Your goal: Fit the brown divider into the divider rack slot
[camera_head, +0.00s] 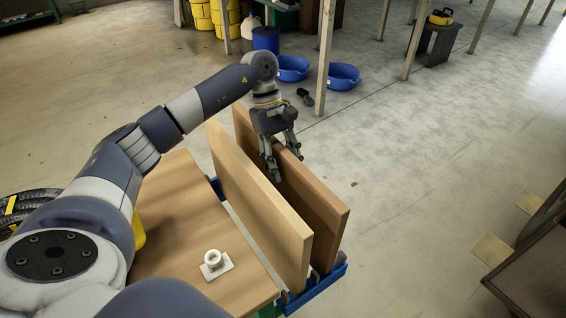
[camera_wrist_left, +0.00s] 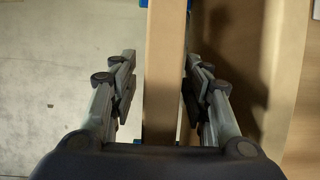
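The brown divider (camera_head: 318,203) is the darker upright board on the right, standing on edge with its near lower corner at the blue divider rack (camera_head: 318,290). How deep it sits in its slot is hidden. A lighter board (camera_head: 258,210) stands parallel to its left. My left gripper (camera_head: 286,168) is over the brown divider's top edge. In the left wrist view, the divider (camera_wrist_left: 166,70) runs between the fingers of my left gripper (camera_wrist_left: 160,88), which are open, with a clear gap on the left and little on the right. My right gripper is out of view.
A wooden tabletop (camera_head: 185,225) with a white ring-shaped fitting (camera_head: 214,262) lies left of the boards. Dark hose coils (camera_head: 30,205) are at the far left. A post (camera_head: 325,60) and blue tubs (camera_head: 342,77) stand beyond.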

